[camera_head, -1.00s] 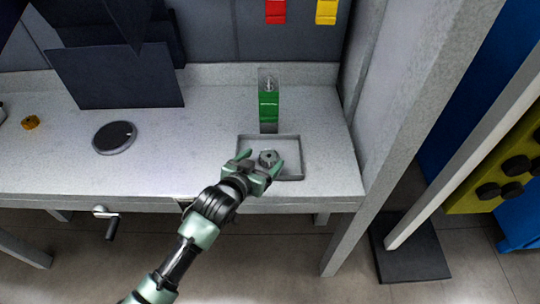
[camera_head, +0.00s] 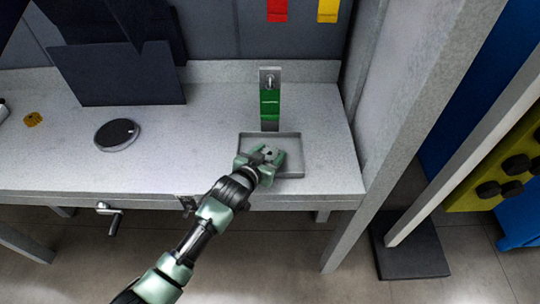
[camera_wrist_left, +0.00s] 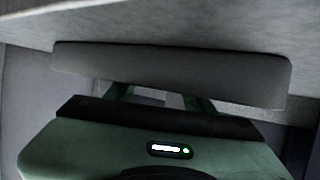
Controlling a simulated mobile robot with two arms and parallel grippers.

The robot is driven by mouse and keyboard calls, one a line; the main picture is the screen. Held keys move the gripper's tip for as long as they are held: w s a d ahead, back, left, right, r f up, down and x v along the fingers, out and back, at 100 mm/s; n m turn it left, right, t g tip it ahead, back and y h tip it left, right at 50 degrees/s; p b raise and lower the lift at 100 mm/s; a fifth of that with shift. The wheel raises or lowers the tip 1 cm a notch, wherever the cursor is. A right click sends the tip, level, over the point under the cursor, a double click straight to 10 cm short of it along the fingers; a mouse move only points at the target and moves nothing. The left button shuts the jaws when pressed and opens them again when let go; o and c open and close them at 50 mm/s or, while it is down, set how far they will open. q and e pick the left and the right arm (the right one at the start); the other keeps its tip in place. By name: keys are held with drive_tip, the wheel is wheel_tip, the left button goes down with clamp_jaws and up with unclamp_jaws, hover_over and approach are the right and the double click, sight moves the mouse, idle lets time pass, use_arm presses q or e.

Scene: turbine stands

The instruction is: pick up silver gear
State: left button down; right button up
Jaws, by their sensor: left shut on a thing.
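The silver gear shows only in small part in the head view (camera_head: 268,153), between the fingers of my left gripper (camera_head: 267,155). My left gripper is shut on it, over the shallow grey tray (camera_head: 297,150) near the bench's front right. The fingers hide most of the gear. I cannot tell whether the gear is lifted off the tray floor. In the left wrist view a grey tray edge (camera_wrist_left: 170,72) fills the middle, above my green gripper body, and the gear is not clearly seen. My right gripper is not in view.
A green stand with a grey top (camera_head: 270,100) is just behind the tray. A grey post (camera_head: 400,140) rises to the right. The bench between disc and tray is clear.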

sight(270, 153)
use_arm(q)
drive_tip(key=shift+w+r, duration=0.1)
drive_tip(key=shift+r, duration=0.1)
wheel_tip(270, 153, up, 20)
drive_tip(key=b, duration=0.1)
idle(0.4)
drive_tip(key=shift+f, duration=0.1)
